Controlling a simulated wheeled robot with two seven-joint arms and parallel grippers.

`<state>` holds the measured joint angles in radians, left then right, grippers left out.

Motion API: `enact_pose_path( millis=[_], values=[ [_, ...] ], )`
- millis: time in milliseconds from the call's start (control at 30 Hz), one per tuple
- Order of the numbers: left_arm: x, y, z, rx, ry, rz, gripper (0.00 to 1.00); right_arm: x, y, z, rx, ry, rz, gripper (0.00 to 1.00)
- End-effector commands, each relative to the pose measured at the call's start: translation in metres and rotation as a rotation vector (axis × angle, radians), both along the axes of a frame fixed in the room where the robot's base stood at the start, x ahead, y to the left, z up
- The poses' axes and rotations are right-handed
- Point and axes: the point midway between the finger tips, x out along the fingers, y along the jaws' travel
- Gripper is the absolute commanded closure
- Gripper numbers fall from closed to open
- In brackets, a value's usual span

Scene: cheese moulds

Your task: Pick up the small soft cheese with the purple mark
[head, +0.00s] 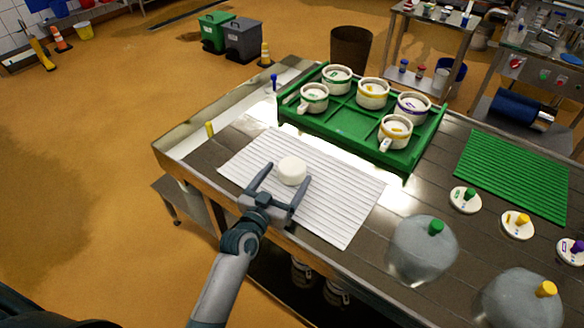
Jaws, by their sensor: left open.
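A small white round cheese (291,170) sits on a white ribbed mat (340,205); I see no purple mark on it from here. My left gripper (287,174) is open, with its two fingertips close to either side of this cheese; I cannot tell whether they touch it. A white mould with a purple mark (413,106) stands at the right of a green tray (350,122). Its contents are too small to make out. My right gripper is not in view.
Several other handled moulds with green or yellow marks (372,93) stand in the tray. A green ribbed mat (510,172) lies at right. Lids with green, yellow and purple knobs (572,252) and clear domes (422,252) stand at the front right.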

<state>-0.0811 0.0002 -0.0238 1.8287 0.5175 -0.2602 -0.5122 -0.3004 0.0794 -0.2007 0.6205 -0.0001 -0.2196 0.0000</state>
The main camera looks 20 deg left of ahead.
Motion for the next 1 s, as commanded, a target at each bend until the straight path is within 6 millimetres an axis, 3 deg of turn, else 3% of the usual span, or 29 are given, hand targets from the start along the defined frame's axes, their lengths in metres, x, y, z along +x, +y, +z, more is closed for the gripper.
enact_pose_path(
  millis=[167,633,667,800,1000],
  values=[
    [0.0136,-0.0024,-0.0004,-0.001,0.000,0.000,0.17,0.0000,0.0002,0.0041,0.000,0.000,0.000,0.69],
    [0.0140,-0.0026,-0.0013,-0.001,0.000,0.000,0.17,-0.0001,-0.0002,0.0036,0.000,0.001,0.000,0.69],
    [0.0140,-0.0025,-0.0013,-0.001,0.000,0.000,0.19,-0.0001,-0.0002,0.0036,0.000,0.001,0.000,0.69],
    [0.0140,-0.0025,-0.0013,-0.001,0.000,0.000,0.53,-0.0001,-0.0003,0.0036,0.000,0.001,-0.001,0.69],
    [0.0142,-0.0025,-0.0004,-0.001,-0.002,0.000,0.53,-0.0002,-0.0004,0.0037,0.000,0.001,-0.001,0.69]
  ],
)
